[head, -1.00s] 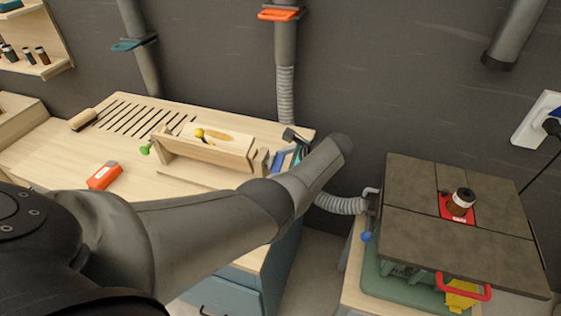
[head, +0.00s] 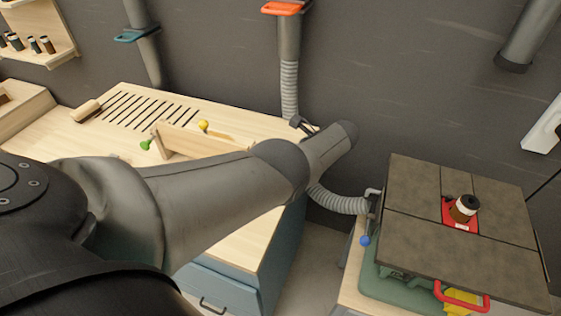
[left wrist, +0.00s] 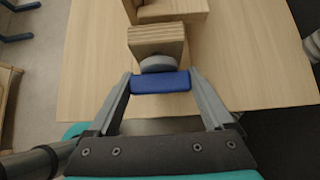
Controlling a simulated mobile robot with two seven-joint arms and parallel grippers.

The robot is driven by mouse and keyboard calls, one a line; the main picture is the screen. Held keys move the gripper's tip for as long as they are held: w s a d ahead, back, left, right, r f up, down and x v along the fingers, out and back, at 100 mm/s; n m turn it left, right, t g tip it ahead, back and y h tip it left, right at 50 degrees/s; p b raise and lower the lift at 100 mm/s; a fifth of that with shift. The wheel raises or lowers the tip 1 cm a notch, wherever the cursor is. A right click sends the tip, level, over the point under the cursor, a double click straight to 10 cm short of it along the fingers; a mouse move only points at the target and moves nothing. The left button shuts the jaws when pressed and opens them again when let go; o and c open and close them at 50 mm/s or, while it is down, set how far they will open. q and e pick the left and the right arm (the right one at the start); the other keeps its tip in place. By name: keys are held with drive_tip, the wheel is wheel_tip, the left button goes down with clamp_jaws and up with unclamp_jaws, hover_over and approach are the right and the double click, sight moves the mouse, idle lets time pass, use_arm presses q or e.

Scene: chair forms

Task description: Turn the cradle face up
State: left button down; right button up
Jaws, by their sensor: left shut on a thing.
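The wooden cradle (head: 183,142) lies on the bench, partly hidden behind my left arm in the head view. A green knob (head: 146,144) sits by its left end and a yellow knob (head: 203,126) shows above its side. In the left wrist view, my left gripper (left wrist: 160,80) is shut on a blue bar (left wrist: 160,83). A grey round piece (left wrist: 159,64) lies between the bar and a layered wooden block (left wrist: 157,42). More pale wood (left wrist: 172,10) shows beyond. I cannot tell how these pieces join. My right gripper is out of view.
The bench top (head: 232,125) has slots and a wooden roller (head: 86,111) at the back left.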

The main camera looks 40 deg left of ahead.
use_arm(q)
drive_tip(key=shift+s+a, duration=0.1)
idle(0.3)
unclamp_jaws()
drive_tip(key=p+v, duration=0.2)
drive_tip(key=v, duration=1.3)
